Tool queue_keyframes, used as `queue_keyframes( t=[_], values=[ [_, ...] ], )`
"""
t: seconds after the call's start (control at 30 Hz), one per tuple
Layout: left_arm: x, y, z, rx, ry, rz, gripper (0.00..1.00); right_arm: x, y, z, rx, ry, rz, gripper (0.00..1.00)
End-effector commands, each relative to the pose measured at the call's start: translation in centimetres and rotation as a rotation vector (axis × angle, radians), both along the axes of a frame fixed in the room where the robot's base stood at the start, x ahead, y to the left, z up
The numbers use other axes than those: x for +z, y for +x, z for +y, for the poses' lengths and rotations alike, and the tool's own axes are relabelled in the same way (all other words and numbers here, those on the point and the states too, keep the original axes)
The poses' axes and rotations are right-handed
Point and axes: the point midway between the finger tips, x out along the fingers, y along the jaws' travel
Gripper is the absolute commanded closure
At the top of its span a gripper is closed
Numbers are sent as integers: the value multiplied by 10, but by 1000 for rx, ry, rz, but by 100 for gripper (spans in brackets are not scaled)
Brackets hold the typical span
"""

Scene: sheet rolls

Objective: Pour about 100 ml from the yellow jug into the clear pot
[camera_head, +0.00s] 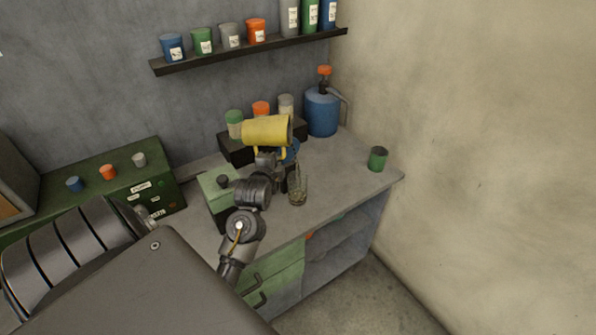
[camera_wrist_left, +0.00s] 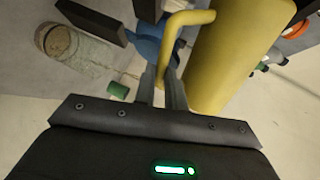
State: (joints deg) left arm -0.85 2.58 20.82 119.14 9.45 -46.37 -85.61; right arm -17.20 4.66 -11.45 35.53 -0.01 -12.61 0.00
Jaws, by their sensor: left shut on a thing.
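The yellow jug (camera_head: 266,131) is held in the air above the counter, tipped onto its side with its open end toward the right. My left gripper (camera_head: 268,160) is shut on the jug's handle, below the jug body. In the left wrist view the yellow jug (camera_wrist_left: 238,45) fills the upper right, with its handle (camera_wrist_left: 176,38) at the fingers (camera_wrist_left: 165,85). The clear pot (camera_head: 297,190) stands on the counter, below and slightly right of the jug's open end. It also shows in the left wrist view (camera_wrist_left: 85,50). My right gripper is not in view.
Behind the jug are a dark stand (camera_head: 235,150) with several jars and a blue dispenser (camera_head: 322,112). A green cup (camera_head: 377,158) stands right; the counter between it and the pot is clear.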

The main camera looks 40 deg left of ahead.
Motion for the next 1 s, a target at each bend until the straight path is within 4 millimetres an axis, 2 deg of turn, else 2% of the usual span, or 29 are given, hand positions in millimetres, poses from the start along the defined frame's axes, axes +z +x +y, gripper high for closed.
queue_keyframes(
  t=[1.0],
  values=[
    [-3,-1,2,1,64,27,100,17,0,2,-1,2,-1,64]
  ],
)
